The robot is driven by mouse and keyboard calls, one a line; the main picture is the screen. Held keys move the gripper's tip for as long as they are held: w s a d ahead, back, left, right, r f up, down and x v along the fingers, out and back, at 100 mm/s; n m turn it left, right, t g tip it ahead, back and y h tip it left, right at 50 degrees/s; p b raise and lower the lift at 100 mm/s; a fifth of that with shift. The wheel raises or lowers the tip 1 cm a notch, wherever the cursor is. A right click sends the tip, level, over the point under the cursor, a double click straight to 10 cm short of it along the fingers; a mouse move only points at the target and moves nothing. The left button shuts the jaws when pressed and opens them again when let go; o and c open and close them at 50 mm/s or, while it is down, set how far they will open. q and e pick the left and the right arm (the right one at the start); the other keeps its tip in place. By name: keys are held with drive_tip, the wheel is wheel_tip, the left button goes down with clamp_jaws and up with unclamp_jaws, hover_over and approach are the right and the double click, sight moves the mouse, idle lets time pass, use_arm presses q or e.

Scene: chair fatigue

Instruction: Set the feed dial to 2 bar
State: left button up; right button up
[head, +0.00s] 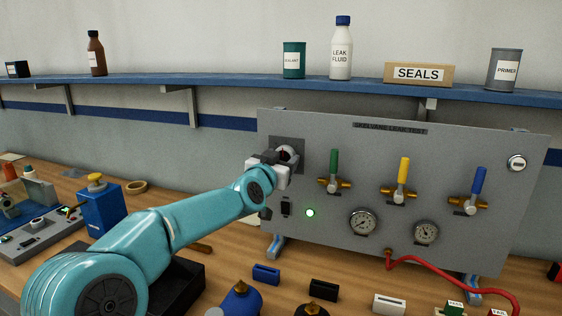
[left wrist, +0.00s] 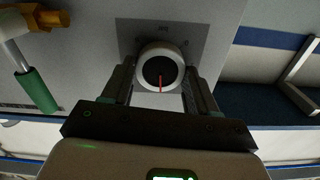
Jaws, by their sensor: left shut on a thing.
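The feed dial (left wrist: 150,72) is a round knob with a pale rim, a dark face and a red pointer line, set on a darker square plate on the grey panel (head: 340,240). In the left wrist view the red line points toward the bottom of the picture. My left gripper (left wrist: 158,88) is shut on the dial, one finger at each side of it. In the head view the left gripper (head: 275,162) covers much of the dial (head: 289,152). The plate's scale marks are too small to read. My right gripper is not in view.
Green (head: 334,163), yellow (head: 403,171) and blue (head: 478,182) valve levers stand right of the dial. A blue shelf (head: 230,80) with bottles and tins runs above.

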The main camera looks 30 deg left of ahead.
use_arm(q)
drive_tip(key=n+b, duration=0.1)
drive_tip(key=n, duration=0.3)
drive_tip(key=shift+n+b, duration=0.6)
drive_tip(key=shift+n, duration=1.3)
drive_tip(key=o, duration=1.1)
drive_tip(key=shift+c, duration=0.2)
drive_tip(key=shift+s, duration=0.1)
drive_tip(key=shift+s, duration=0.35)
drive_tip(key=b+v, duration=0.1)
drive_tip(key=v, duration=1.4)
drive_tip(key=shift+s+d, duration=0.2)
drive_tip(key=shift+s, duration=0.05)
